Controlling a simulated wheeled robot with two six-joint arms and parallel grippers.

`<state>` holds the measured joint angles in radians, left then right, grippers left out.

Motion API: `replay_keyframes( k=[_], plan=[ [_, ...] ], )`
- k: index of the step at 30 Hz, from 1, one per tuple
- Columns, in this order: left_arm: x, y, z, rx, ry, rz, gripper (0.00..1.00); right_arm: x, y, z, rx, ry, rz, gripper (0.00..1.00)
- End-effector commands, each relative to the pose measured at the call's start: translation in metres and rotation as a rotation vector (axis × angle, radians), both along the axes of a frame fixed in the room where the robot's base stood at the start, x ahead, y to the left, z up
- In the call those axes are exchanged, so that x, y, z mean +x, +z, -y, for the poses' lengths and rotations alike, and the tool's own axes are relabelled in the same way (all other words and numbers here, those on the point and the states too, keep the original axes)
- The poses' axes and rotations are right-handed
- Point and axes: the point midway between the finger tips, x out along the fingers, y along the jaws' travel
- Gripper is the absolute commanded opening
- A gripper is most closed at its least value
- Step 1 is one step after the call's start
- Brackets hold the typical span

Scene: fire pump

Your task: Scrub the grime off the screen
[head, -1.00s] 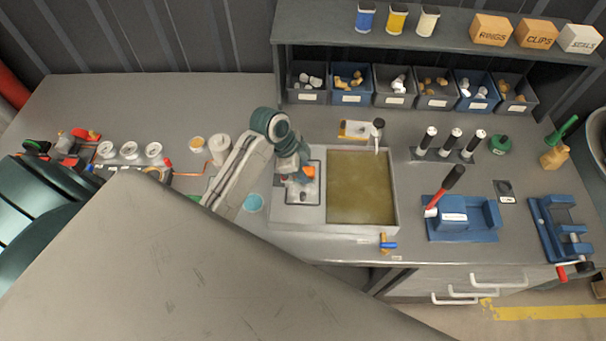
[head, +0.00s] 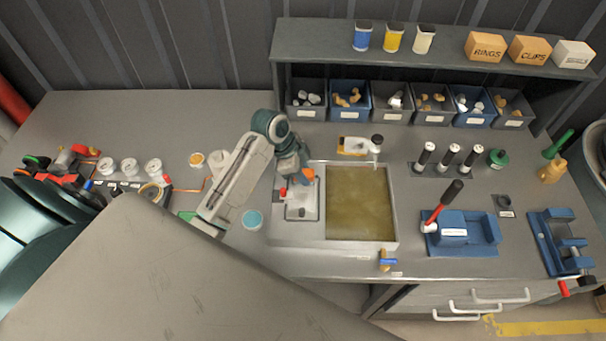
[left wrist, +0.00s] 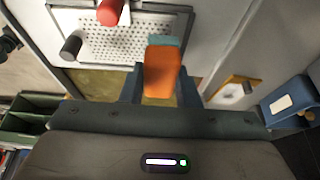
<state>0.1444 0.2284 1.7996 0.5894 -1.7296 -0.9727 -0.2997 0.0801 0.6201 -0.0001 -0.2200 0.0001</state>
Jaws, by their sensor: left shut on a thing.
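My left gripper (head: 302,178) is shut on an orange-handled tool, seen as an orange block (left wrist: 162,72) with a teal strip at its far end in the left wrist view. The tool hangs over the left part of the sink unit. A pale perforated screen (left wrist: 115,43) in a grey frame lies there; in the head view the screen (head: 302,208) is partly hidden by the gripper. A red knob (left wrist: 110,11) and a dark knob (left wrist: 71,46) stand over the screen. I cannot tell whether the tool touches it, nor make out the grime clearly. My right gripper is not in view.
A basin of murky water (head: 360,203) lies right of the screen, with a tap (head: 376,143) behind it. A teal disc (head: 252,220) is at left. A blue fixture (head: 480,233) with a red lever stands right. Bins (head: 350,98) line the back.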

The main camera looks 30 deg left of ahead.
Motion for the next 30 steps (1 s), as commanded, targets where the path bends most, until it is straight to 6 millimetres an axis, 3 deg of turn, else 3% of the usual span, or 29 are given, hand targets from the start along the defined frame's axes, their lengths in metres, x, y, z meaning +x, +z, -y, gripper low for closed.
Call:
replay_keyframes(
  k=[12,30],
  plan=[
    [0.0,0.041,0.0,0.001,0.0,0.002,0.1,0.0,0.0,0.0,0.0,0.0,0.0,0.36],
    [0.0,0.056,0.0,0.001,0.0,0.003,0.1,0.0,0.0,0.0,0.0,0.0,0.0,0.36]
  ],
)
